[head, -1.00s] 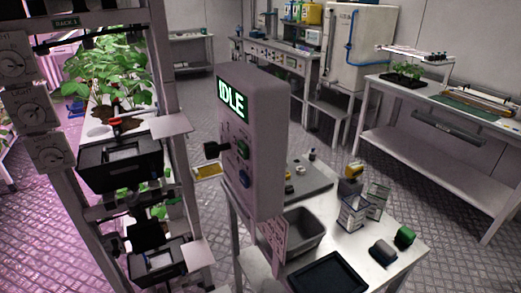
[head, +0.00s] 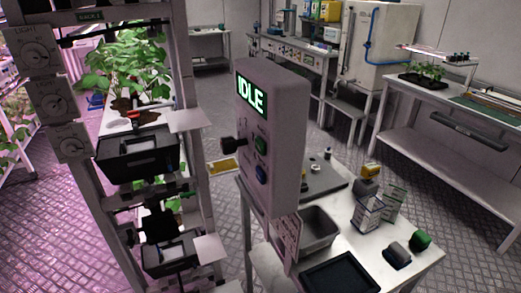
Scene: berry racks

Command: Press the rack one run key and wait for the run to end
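A grey control box (head: 285,130) stands in the middle of the head view, beside the plant rack. Its display (head: 252,93) is lit green and reads IDLE. Below it are a black knob (head: 233,143) sticking out to the left, a green button (head: 261,145) and a blue button (head: 261,174). The small lettering by them is too small to read. The rack (head: 200,100) on the left has a green sign (head: 90,15) that seems to read RACK 1. Neither of my grippers is in view, and nothing touches the buttons.
Dials (head: 40,55) line the rack's left post. Leafy plants (head: 122,62) and a black tray (head: 135,165) are on the rack. A white table (head: 415,262) at lower right holds a grey bin (head: 318,230), a dark tray (head: 340,274) and small boxes.

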